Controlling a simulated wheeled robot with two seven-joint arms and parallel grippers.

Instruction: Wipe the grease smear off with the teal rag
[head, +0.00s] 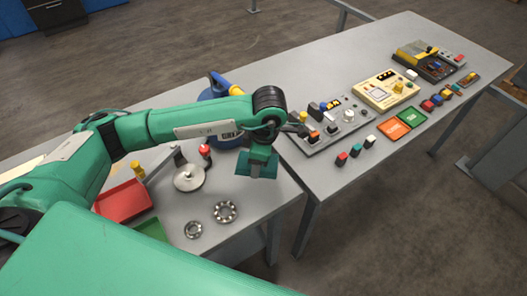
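My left arm reaches in from the left, and its gripper (259,158) points down near the right edge of the nearer table. A dark teal patch, which looks like the teal rag (257,169), hangs at the fingertips, and the gripper appears shut on it. The fingertips themselves are mostly covered. I cannot make out a grease smear; my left arm hides part of the tabletop. My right gripper is not in view.
The near table (262,204) holds two bearing rings (225,212) (193,229), a metal rotor stand (188,178), a red tray (123,203), a green tray (152,229) and a blue object (216,86). The far table (440,118) carries control panels (335,124) and small coloured blocks.

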